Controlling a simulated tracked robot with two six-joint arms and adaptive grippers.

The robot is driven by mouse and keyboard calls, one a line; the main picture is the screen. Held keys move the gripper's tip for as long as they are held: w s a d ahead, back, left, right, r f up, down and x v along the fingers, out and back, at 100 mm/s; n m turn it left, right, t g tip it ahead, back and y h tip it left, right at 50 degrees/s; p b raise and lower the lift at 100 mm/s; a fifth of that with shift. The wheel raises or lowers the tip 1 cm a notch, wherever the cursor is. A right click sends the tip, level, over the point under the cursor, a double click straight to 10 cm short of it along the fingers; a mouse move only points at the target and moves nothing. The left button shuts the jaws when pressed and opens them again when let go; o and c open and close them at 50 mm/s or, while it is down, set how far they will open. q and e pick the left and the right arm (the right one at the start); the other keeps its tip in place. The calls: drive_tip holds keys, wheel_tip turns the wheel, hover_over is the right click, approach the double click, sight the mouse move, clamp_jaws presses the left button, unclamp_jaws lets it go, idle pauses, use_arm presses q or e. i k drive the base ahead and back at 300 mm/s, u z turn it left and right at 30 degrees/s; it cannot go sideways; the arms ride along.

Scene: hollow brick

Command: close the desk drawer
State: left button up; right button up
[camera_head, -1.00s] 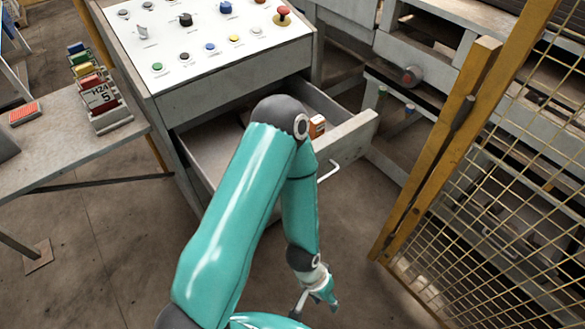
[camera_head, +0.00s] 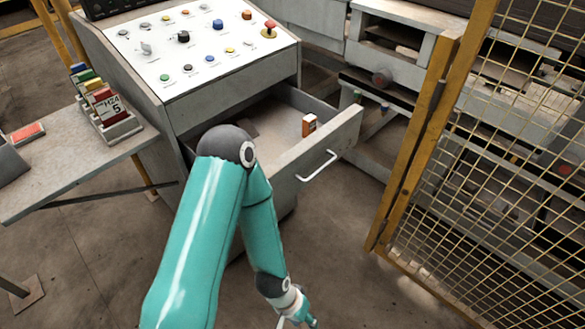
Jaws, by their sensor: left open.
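The desk drawer (camera_head: 330,141) is pulled out from the grey control desk (camera_head: 225,98), toward the lower right. A white bar handle (camera_head: 317,166) is on its front. A small orange and white box (camera_head: 309,125) stands inside the drawer near the front. My left arm crosses in front of the drawer's left part and hides some of it. My left gripper (camera_head: 297,322) is at the bottom edge of the view, below the handle and apart from the drawer. It is open and partly cut off. My right gripper is not in view.
A yellow-framed mesh fence (camera_head: 490,170) stands at the right. A side table (camera_head: 70,170) at the left holds a rack of colored cards (camera_head: 112,120). Shelving and machinery (camera_head: 400,60) stand behind. The floor (camera_head: 345,235) between drawer and fence is clear.

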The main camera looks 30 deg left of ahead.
sight(290, 162)
drive_tip(key=u, duration=0.6)
drive_tip(key=i, duration=0.55)
drive_tip(key=u, duration=1)
drive_tip(key=k, duration=0.8)
drive_tip(key=z, duration=0.25)
drive_tip(key=i, duration=1)
